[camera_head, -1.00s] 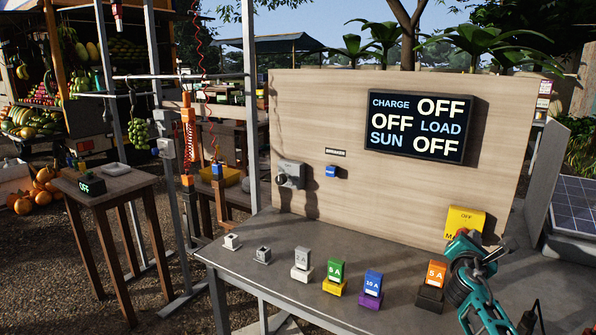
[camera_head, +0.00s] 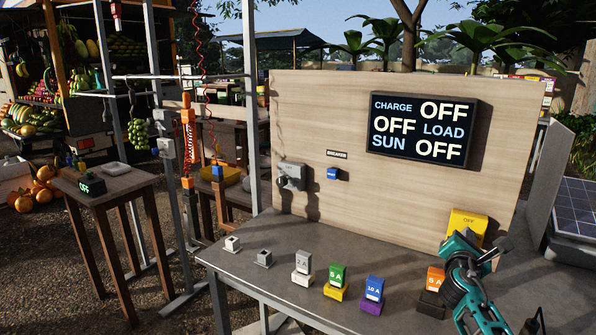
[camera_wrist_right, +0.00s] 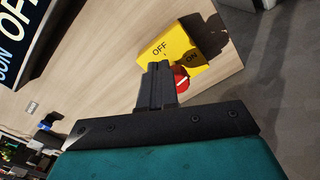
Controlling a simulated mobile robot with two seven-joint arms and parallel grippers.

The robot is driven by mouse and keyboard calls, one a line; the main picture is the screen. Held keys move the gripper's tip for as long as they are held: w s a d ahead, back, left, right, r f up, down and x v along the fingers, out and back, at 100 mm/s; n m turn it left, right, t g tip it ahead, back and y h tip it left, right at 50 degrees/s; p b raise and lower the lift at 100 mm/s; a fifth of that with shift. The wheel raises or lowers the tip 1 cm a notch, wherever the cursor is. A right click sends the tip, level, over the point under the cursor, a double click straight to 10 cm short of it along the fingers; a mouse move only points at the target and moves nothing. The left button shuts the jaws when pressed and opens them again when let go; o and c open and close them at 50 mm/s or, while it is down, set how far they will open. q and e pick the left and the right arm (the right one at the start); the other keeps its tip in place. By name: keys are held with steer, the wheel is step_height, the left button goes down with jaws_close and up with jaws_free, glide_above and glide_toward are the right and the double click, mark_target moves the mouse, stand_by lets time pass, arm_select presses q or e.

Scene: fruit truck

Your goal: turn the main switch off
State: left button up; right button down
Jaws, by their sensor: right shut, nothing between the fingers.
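The main switch is a yellow box (camera_head: 474,219) low on the right of the wooden panel. Its top is marked OFF in the head view. In the right wrist view the yellow box (camera_wrist_right: 158,48) shows OFF and ON labels and a red knob (camera_wrist_right: 181,79), partly hidden behind my fingers. My right gripper (camera_head: 467,236) is in front of the box's lower part. In the right wrist view its shut fingers (camera_wrist_right: 157,68) point at the box beside the red knob; I cannot tell whether they touch it. My left gripper is not in view.
The wooden panel (camera_head: 400,185) carries a display (camera_head: 422,130) reading OFF on CHARGE, LOAD and SUN. It also has a blue breaker (camera_head: 332,173) and a grey socket (camera_head: 291,175). Several coloured fuse blocks stand along the grey table (camera_head: 285,228). An orange fuse (camera_head: 435,278) stands close to my right arm.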

steer(key=p+v, duration=0.2)
steer(key=v, duration=0.3)
stand_by(0.3)
